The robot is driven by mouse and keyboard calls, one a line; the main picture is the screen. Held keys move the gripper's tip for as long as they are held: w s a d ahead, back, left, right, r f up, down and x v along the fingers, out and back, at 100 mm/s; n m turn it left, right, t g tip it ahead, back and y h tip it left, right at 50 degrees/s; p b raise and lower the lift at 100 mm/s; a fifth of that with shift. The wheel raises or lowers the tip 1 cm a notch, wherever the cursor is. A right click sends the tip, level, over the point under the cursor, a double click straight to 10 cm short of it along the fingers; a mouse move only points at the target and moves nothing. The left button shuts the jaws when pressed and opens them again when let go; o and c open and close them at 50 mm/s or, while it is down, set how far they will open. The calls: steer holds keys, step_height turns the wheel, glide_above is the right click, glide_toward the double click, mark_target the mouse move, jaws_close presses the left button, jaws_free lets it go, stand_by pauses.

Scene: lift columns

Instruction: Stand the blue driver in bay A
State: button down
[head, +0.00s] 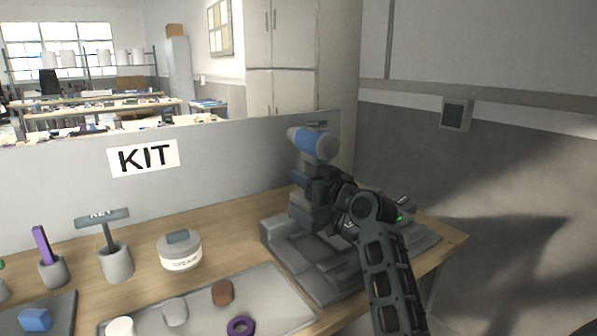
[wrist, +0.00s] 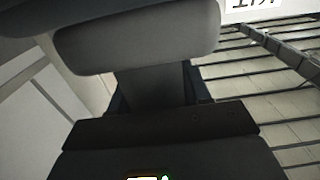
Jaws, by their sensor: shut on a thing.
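The blue driver (head: 316,144), with a blue body and grey ends, is held up above the grey stand at the right of the bench. Its barrel lies roughly level in the head view. My gripper (head: 320,178) is shut on it below the barrel. In the wrist view a rounded grey part of the driver (wrist: 140,42) fills the top, with a dark grip beneath it running down to my gripper (wrist: 155,122). The grey stand (head: 290,262) has raised blocks and recesses, partly hidden behind my arm. No bay letter is readable, so I cannot tell which is bay A.
A grey tray (head: 262,283) with several small parts lies in front. A round tin (head: 180,251), a cup with a KEY tag (head: 117,264) and a cup with a purple stick (head: 53,271) stand to the left. A grey panel marked KIT (head: 60,170) closes the back.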

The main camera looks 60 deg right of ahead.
steer(key=shift+f+b, duration=2.4)
steer(key=shift+f, duration=0.75)
steer(key=shift+f+b, duration=0.8)
steer(key=shift+f+b, duration=0.45)
steer(key=shift+b, duration=0.1)
